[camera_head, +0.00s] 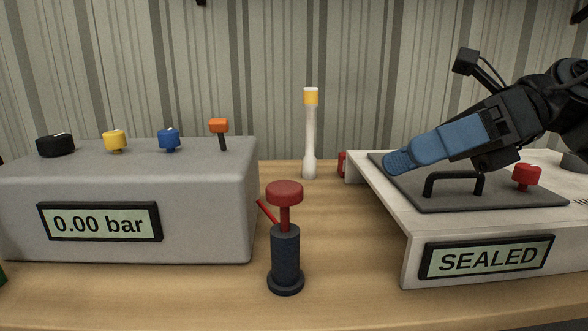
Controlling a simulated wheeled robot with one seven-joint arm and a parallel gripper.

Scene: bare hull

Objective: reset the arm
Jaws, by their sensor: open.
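My gripper (399,162) reaches in from the right edge in the head view, with its blue finger pointing left and slightly down. Only one finger shows clearly; the other is hidden behind it or out of sight. The fingertip is over the left part of the dark plate (405,190) on the white box, near the black handle (453,183). I cannot tell how high above the plate it is. Nothing shows held in it.
The white box (413,262) reads "SEALED" and carries a red knob (526,176). A grey console (190,208) reading "0.00 bar" stands left, with several coloured knobs. A red-topped pump (285,245) and a white, yellow-banded post (310,135) stand between.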

